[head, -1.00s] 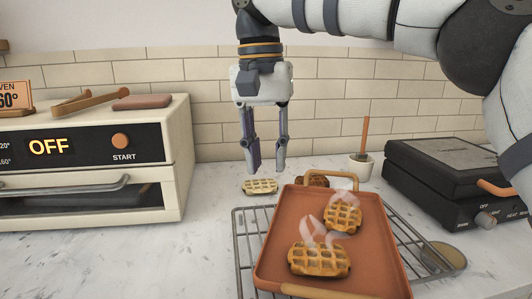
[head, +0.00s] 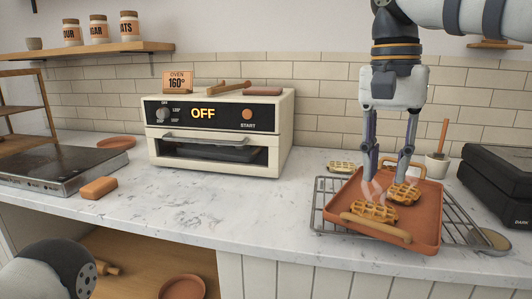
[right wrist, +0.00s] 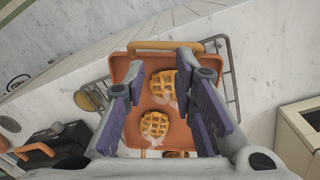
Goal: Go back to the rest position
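My right gripper (head: 388,175) is open and empty, pointing down above the back part of the terracotta tray (head: 425,232). In the right wrist view its fingers (right wrist: 176,112) stand apart with the tray (right wrist: 124,70) seen below between them. Two steaming waffles lie on the tray, one at the front (head: 370,211) and one farther back (head: 404,193). The tray rests on a wire rack (head: 322,208). Of my left arm, a rounded grey part (head: 48,270) shows at the bottom left; the left gripper is out of view.
A cream oven (head: 219,132) reading OFF stands at the back middle, its door closed. A black waffle iron (head: 496,185) is at the right, beside a small pot (head: 437,165). A pale waffle (head: 341,167) lies behind the rack. The counter between oven and front edge is clear.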

